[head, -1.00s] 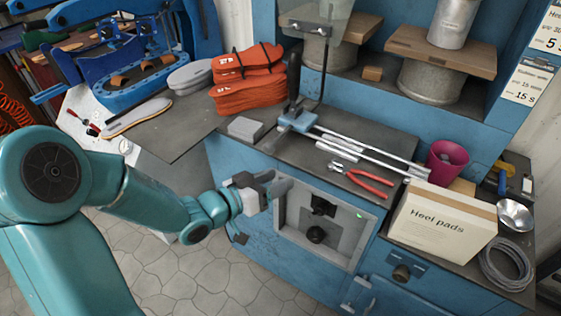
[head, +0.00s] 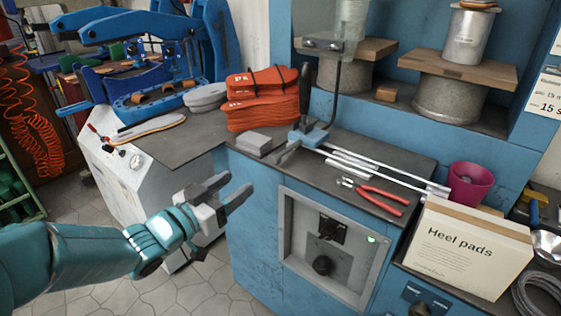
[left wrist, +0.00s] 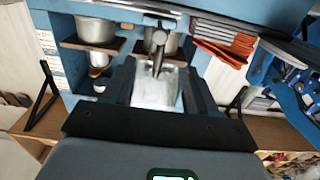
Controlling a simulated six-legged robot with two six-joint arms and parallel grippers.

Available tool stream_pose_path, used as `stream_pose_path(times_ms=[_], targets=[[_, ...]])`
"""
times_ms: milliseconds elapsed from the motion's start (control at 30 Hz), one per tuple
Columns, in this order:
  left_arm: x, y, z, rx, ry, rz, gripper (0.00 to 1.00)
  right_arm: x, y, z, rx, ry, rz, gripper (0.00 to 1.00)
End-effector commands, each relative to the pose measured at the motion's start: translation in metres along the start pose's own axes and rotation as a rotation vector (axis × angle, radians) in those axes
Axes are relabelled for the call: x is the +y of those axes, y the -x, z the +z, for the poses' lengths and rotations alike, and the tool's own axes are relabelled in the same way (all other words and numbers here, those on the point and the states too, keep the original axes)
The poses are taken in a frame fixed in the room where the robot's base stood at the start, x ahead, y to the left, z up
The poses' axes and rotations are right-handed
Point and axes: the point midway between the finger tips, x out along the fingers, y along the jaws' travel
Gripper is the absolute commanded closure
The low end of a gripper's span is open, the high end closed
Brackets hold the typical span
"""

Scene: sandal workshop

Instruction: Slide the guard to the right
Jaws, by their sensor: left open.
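The guard is a clear panel (head: 345,30) on a dark bent rod. The rod rises from a blue sliding block (head: 309,137) with an upright black handle (head: 305,90). The block sits at the left end of two silver rails (head: 372,166) on the bench top. My left gripper (head: 238,185) is open and empty, left of and below the block, in front of the cabinet and apart from the handle. In the left wrist view, a clear pale panel and a grey upright part show between the dark fingers (left wrist: 158,92); I cannot tell exactly which part. My right gripper is out of view.
Red-handled pliers (head: 372,195) lie in front of the rails. A magenta cup (head: 469,185) and a Heel pads box (head: 470,246) stand by their right end. A grey block (head: 254,143) and orange sandal stack (head: 262,98) are left of the handle.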

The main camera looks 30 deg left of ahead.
Motion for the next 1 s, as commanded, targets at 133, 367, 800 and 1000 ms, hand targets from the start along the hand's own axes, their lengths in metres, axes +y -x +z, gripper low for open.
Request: stream_pose_path(times_ms=[133, 367, 800, 1000], targets=[[0.003, -0.026, 0.000, 0.001, 0.002, 0.007, 0.43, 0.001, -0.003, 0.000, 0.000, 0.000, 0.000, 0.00], [0.005, -0.082, 0.001, 0.000, 0.002, 0.007, 0.43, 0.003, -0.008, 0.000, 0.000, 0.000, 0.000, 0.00], [0.005, -0.152, -0.001, 0.000, 0.001, 0.003, 0.43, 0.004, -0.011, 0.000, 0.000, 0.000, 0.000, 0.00], [0.005, -0.156, 0.000, -0.001, 0.001, 0.002, 0.43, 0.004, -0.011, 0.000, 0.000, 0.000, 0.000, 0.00]])
